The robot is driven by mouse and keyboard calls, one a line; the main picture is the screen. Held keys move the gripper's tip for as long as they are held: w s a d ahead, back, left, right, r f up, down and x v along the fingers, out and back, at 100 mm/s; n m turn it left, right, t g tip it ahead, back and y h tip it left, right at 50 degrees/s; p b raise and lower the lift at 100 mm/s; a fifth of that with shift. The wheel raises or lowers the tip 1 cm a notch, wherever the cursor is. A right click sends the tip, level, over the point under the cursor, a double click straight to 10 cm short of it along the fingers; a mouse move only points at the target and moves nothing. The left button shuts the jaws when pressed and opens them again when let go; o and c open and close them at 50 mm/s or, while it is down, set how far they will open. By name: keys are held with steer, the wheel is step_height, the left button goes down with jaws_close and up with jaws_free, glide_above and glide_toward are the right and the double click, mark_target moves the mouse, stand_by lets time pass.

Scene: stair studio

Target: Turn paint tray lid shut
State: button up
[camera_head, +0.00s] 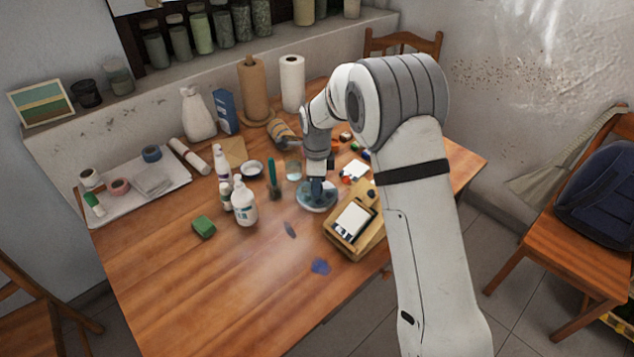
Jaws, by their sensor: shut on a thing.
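The round, blue-grey paint tray (304,201) stands on the wooden table, left of the wooden box. Its lid appears to lie on top, but tray and lid are too small here to tell apart clearly. My gripper (316,186) points down over the middle of the round tray. It is shut on a part at the top, which looks like the lid's raised middle. The jaws and my wrist hide that part, so I cannot tell how far the lid is turned.
A wooden box (338,239) with white cards stands close right of the round tray. A green block (203,227) lies farther left. The table's front left is mostly clear.

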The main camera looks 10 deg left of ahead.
stand_by(0.3)
steer(key=o, duration=1)
steer(key=shift+c, duration=0.2)
steer(key=shift+r, duration=0.1)
step_height(320, 180, up, 7)
steer(key=shift+r, duration=0.3)
